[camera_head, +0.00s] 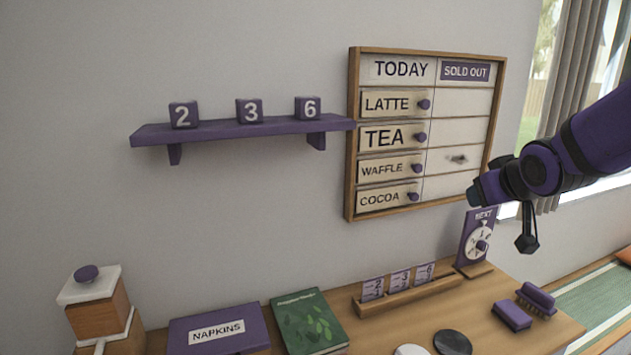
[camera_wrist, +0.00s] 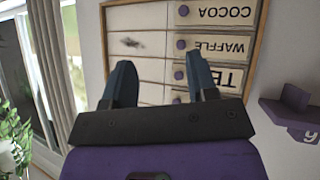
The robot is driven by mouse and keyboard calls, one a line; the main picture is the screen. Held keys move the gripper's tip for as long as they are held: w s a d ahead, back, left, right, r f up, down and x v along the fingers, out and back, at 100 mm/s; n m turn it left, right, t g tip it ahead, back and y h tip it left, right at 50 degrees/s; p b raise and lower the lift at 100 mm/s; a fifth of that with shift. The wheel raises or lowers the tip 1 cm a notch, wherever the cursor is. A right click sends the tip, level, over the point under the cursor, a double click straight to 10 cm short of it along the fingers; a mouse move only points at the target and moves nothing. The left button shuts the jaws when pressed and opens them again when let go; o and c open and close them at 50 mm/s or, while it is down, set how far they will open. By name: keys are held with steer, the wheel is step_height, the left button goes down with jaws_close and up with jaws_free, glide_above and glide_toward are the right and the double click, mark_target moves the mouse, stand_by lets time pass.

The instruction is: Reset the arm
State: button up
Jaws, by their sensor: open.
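My purple arm reaches in from the right in the head view. My gripper (camera_head: 474,194) is in front of the lower right part of the menu board, above the counter. In the wrist view my gripper (camera_wrist: 162,85) has its two dark fingers apart, with nothing between them but the board behind. The wooden-framed menu board (camera_head: 352,130) hangs on the wall, and it also shows upside down in the wrist view (camera_wrist: 140,18). Its left column holds LATTE, TEA, WAFFLE and COCOA plates with purple knobs.
A purple shelf (camera_head: 235,131) on the wall holds number blocks 2, 3 and 6. A window is at right.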

steer(key=s+a+r+m+g, duration=0.1)
steer(key=s+g, duration=0.2)
steer(key=s, duration=0.9)
steer(key=s+a+r+m+g, duration=0.1)
steer(key=s+r+g, duration=0.1)
steer(key=s, duration=1)
steer(key=shift+s+a+g+y, duration=0.2)
steer(key=shift+a+g+y, duration=0.1)
steer(key=shift+g, duration=0.1)
